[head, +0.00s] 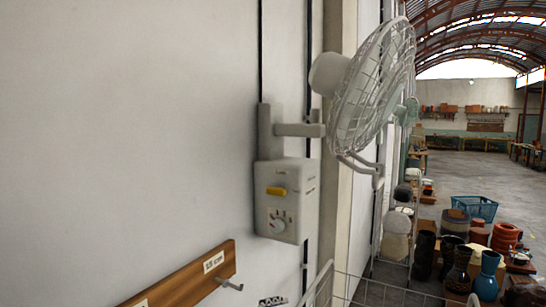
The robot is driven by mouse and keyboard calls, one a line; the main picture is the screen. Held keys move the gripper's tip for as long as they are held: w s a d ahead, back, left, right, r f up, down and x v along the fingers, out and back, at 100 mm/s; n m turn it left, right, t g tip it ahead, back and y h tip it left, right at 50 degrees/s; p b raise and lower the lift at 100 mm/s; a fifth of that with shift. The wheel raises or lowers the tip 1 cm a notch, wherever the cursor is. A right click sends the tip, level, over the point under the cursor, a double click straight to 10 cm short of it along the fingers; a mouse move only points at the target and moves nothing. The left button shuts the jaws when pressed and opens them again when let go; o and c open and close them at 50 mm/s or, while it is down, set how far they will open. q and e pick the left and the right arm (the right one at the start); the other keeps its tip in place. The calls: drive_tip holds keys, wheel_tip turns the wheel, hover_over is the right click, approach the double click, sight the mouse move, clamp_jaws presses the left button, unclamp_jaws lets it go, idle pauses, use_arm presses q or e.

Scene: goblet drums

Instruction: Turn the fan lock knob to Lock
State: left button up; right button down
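A white wall fan (372,90) with a wire cage is mounted on the wall by a bracket, right of centre in the head view. Below it is a grey-white control box (300,180). The box has a yellow lever or switch (277,191) on its front. Under that is a small round knob (278,225) with a dial around it. The dial's markings are too small to read, so I cannot tell its setting. Neither of my grippers shows in this view.
A wooden rail (190,278) with a metal hook and small labels is on the wall at lower left. A white wire rack (375,292) stands below the box. Pots, a blue vase (488,278) and a blue crate (475,208) stand on the right. Open floor (470,170) lies beyond.

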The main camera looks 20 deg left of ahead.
use_arm(q)
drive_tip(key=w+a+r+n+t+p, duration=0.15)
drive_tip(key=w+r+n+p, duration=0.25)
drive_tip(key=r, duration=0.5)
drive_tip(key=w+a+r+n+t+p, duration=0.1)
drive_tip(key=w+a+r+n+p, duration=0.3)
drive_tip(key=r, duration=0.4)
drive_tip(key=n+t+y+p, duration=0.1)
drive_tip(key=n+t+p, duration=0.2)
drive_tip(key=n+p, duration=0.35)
approach(274, 191)
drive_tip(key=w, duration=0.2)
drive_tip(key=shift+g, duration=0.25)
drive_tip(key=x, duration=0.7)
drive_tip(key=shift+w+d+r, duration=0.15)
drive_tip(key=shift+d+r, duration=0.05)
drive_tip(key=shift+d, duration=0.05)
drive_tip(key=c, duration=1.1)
